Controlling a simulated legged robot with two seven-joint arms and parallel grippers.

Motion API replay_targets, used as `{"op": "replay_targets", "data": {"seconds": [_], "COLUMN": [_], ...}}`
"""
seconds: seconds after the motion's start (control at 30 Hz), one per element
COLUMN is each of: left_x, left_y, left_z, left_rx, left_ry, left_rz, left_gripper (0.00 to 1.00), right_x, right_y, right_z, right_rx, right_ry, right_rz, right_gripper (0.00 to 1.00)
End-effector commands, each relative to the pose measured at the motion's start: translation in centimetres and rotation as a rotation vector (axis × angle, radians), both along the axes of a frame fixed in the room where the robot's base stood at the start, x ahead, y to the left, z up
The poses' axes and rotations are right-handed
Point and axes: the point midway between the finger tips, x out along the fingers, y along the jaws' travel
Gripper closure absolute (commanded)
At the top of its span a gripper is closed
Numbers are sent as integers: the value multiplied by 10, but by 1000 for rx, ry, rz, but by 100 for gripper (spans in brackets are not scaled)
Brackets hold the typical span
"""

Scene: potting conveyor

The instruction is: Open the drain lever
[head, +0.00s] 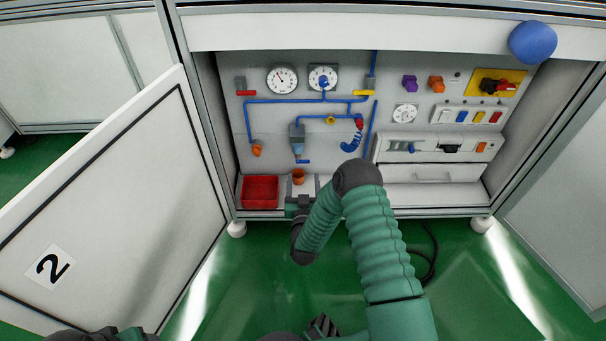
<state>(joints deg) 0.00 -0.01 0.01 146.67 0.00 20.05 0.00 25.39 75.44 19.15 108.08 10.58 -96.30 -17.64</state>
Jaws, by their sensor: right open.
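A small grey-blue tank (297,138) hangs on the back panel of the open cabinet. A short blue lever (303,161) lies roughly level just under its outlet; I take this as the drain lever. An orange pot (298,176) stands below it. My right gripper (302,198) is open at the cabinet's lower front edge, in front of and below the pot. It is apart from the blue lever. Its fingers are small and partly unclear here.
A red bin (260,191) stands left of the pot. Blue pipes, two gauges (282,79) and a curled blue hose (352,137) are on the panel. White drawers (432,172) are to the right. An open door (110,220) marked 2 stands left. A blue ball (532,42) is upper right.

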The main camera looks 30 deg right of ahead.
Motion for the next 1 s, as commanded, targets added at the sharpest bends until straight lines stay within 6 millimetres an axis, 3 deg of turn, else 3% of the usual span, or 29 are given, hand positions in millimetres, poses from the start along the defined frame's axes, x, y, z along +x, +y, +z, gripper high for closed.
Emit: {"op": "replay_targets", "data": {"seconds": [0.03,0.1,0.3,0.63,1.0], "left_x": [0,0,0,0,0], "left_y": [0,0,0,0,0], "left_z": [-17,-27,-43,-43,-43], "left_rx": [0,0,0,0,0], "left_ry": [0,0,0,0,0], "left_rz": [0,0,0,0,0], "left_gripper": [33,33,33,33,33], "right_x": [11,25,52,57,57], "right_y": [-8,-17,-32,-35,-35], "right_z": [-7,-7,-3,0,0], "right_rx": [-2,-1,0,0,1], "right_ry": [-6,-4,-2,1,1], "right_rz": [-3,-3,-1,1,1], "right_gripper": [34,34,34,34,82]}}
